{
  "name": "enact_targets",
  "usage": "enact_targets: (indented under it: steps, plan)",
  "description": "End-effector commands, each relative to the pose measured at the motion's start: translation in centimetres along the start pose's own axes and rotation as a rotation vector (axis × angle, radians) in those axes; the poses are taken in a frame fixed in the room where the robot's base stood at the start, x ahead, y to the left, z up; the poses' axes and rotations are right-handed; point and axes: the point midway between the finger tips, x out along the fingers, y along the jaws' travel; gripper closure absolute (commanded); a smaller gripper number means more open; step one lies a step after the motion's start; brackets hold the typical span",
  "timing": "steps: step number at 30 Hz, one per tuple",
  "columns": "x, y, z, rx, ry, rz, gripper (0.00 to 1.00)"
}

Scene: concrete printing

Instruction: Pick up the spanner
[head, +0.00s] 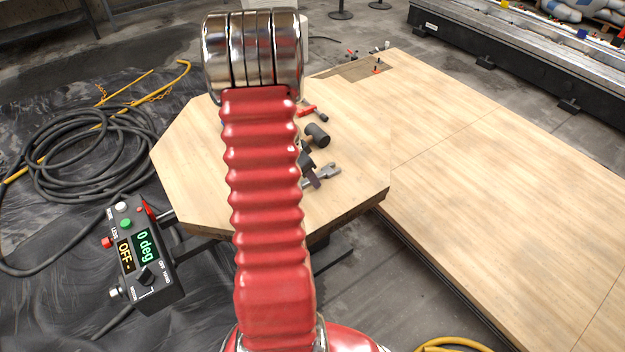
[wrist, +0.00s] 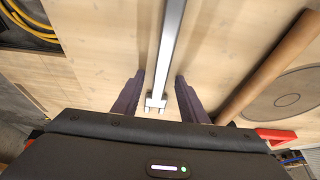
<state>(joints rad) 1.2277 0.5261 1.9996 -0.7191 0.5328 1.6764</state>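The silver spanner (wrist: 169,50) runs lengthwise through the wrist view, with one end low between my fingers. My gripper (wrist: 160,76) has two dark purple fingers, one on each side of the spanner's shaft, with visible gaps between them and the metal. It is open and holds nothing. In the head view, a spanner jaw (head: 328,171) shows on the octagonal wooden table (head: 360,185), right beside a dark finger of my gripper (head: 313,179). My red arm hides the rest of the spanner there.
A mallet (head: 317,134) and a red-handled tool (head: 307,110) lie farther back on the table. In the wrist view, a wooden handle (wrist: 275,65) slants close to the right of my fingers. A control box (head: 140,255) stands left of the table; a long wooden surface (head: 470,180) extends right.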

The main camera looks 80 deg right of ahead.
Motion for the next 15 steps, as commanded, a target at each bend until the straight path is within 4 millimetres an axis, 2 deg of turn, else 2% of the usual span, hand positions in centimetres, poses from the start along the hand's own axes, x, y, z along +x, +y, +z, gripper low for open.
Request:
enact_targets:
  steps: [13,15]
  plan:
    - [-0.04,0.01,-0.02,0.001,0.000,0.000,0.61]
    - [-0.05,0.01,-0.02,0.001,0.000,0.000,0.66]
